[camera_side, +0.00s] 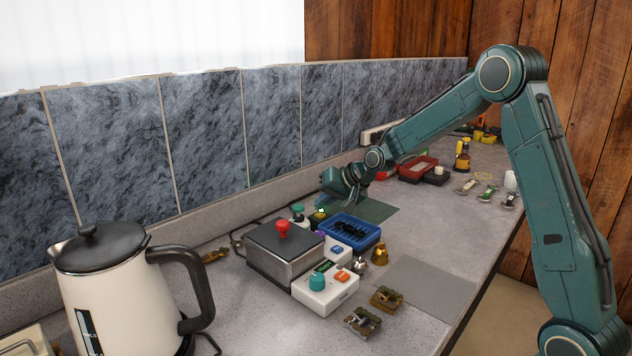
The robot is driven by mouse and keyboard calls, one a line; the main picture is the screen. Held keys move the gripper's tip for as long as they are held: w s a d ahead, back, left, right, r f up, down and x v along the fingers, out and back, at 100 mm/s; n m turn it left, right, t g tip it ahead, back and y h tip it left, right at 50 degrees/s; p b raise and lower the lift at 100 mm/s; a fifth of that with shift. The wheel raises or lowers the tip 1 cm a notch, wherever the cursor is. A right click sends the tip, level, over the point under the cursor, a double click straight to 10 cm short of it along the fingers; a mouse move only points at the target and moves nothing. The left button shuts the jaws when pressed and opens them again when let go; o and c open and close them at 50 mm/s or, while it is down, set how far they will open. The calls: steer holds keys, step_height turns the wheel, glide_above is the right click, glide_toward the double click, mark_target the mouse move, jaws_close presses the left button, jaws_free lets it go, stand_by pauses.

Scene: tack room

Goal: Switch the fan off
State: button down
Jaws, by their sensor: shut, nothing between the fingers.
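I cannot make out a fan for certain. A white control box (325,290) with a teal knob (317,281) and an orange button (342,276) sits mid-counter. My gripper (350,199) is shut and empty. It is beyond both boxes, above the counter near the blue tray and a dark green mat. Its fingertips are small and partly hidden in this view.
A grey metal box (284,252) with a red knob stands left of the white boxes. A blue tray (373,239) holds dark items. A kettle (110,290) stands front left. Small brass pieces (363,320) lie in front. A grey mat (425,287) at the right is bare.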

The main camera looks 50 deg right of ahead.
steer(key=shift+f, duration=0.7)
stand_by(0.8)
steer(key=shift+r, duration=0.7)
step_height(320, 180, up, 6)
stand_by(1.1)
